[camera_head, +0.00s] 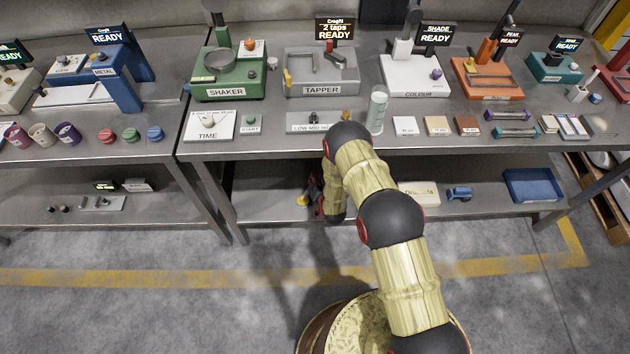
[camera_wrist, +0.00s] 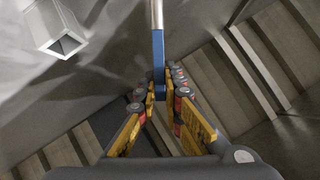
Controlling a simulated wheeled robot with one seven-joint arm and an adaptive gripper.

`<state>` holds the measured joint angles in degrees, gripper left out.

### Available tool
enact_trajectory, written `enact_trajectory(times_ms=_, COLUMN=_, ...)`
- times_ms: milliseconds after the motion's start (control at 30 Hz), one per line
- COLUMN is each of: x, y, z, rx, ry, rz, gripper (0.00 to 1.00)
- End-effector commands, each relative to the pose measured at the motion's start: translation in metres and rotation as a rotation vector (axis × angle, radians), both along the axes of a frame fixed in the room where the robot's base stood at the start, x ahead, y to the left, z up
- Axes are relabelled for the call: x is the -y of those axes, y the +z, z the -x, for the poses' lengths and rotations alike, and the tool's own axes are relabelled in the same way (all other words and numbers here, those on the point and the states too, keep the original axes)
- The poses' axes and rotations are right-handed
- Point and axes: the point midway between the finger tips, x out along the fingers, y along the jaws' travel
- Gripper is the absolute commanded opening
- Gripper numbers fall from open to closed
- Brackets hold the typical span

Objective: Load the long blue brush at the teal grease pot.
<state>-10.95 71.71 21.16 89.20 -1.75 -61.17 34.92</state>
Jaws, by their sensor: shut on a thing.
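In the wrist view, my gripper (camera_wrist: 160,95) is shut on the long blue brush (camera_wrist: 158,52), gripping its blue part. A pale, slim section of it runs out past the top edge of the picture, so its far end is hidden. In the head view, my gripper (camera_head: 308,196) is low, at the height of the lower shelf and partly behind my arm; the brush is not clear there. A small round teal-green pot (camera_head: 131,136) stands between a red one and a blue one on the left table, well away from my gripper. I cannot tell whether it holds grease.
The left table also carries several cups (camera_head: 40,135). On the middle table are a green shaker (camera_head: 229,85), a grey tapper (camera_head: 321,82), a white colour station and a tall pale cylinder (camera_head: 376,112). The lower shelf (camera_head: 265,207) holds a blue tray (camera_head: 532,184). Open floor lies in front.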

Motion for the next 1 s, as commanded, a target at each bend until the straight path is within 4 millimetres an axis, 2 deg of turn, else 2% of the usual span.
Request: enact_trajectory(times_ms=1000, x=-0.0001, y=-0.0104, z=-0.0004, rx=0.000, ry=0.000, rz=0.000, gripper=0.00)
